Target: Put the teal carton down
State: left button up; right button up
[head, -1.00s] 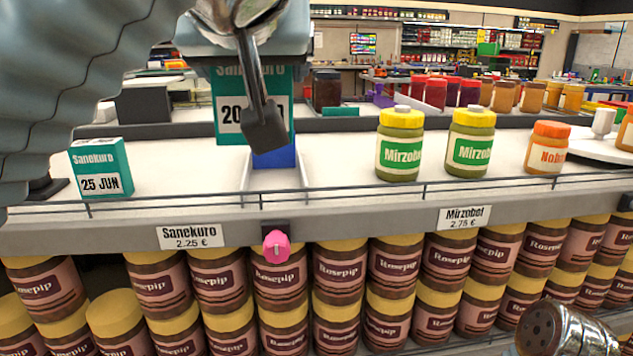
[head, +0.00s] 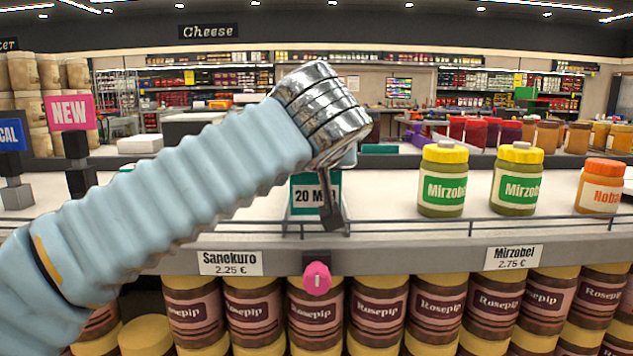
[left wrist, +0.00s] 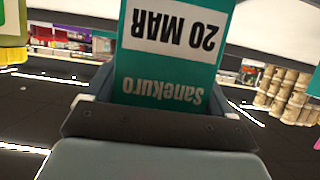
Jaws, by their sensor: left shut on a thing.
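The teal carton (head: 302,194), marked Sanekuro and 20 MAR, is upright over the white shelf (head: 395,210), above the Sanekuro price tag. My left gripper (head: 326,205) is shut on it, with one dark finger across its front in the head view. The gripper and wrist hide the carton's top and right part. Whether its base touches the shelf I cannot tell. In the left wrist view the carton (left wrist: 165,75) appears upside down, held between the jaws. My right gripper is not in view.
Two green Mirzobel jars (head: 443,190) with yellow lids stand to the right, with an orange-lidded jar (head: 600,190) beyond. A low wire rail (head: 420,229) runs along the shelf's front edge. A pink knob (head: 317,278) sits below it. White shelf is clear between carton and jars.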

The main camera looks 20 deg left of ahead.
aim_at(316, 179)
pick_arm(q)
jog(key=shift+f, duration=1.4)
jog(key=shift+f, duration=0.1)
jog(key=o, duration=0.9)
jog(key=shift+b, duration=0.3)
jog(key=shift+c, duration=0.2)
jog(key=shift+s+r+p, duration=0.1)
jog(key=shift+r+p, duration=0.2)
jog(key=v, duration=1.2)
jog(key=shift+f, duration=0.1)
